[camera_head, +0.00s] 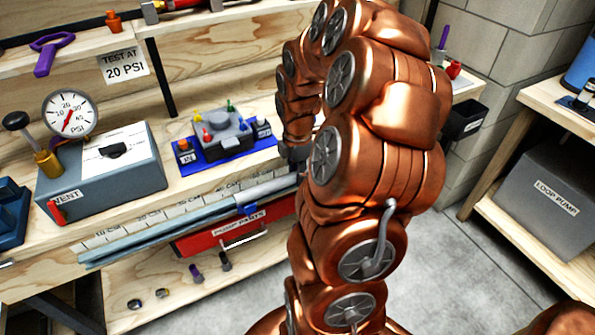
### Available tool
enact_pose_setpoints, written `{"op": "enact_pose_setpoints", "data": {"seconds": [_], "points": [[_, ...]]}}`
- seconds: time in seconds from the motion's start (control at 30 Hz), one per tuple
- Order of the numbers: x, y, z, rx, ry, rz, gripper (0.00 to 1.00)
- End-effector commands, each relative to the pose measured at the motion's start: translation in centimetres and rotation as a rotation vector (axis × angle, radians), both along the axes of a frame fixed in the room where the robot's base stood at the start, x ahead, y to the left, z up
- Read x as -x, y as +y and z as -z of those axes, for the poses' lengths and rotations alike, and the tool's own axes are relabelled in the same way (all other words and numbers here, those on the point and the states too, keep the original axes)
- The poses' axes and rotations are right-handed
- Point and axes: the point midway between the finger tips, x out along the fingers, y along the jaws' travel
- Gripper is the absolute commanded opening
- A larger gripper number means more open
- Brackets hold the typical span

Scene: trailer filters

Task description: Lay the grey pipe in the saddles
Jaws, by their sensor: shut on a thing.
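The long grey pipe (165,231) runs slantwise along the bench's front edge, from lower left up to my gripper at the right. A small blue saddle (247,205) shows at the pipe's right part; I cannot tell whether the pipe rests in it. My gripper (298,166), dark and partly hidden by my copper arm, is at the pipe's right end and is shut on it. The fingertips are not clearly visible. Any other saddles are hidden or too small to tell.
A grey box with a pressure gauge (70,115) and a blue tray (228,148) of parts stand on the bench (185,190) behind the pipe. A red "pump parts" drawer (235,232) is below. A grey loop pump bin (555,200) stands at right.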

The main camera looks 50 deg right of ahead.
Motion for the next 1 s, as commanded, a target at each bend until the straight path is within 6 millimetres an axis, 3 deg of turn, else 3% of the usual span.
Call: {"op": "enact_pose_setpoints", "data": {"seconds": [1.0], "points": [[0.0, 0.0, 2.1, -0.002, 0.002, 0.001, 0.0]]}}
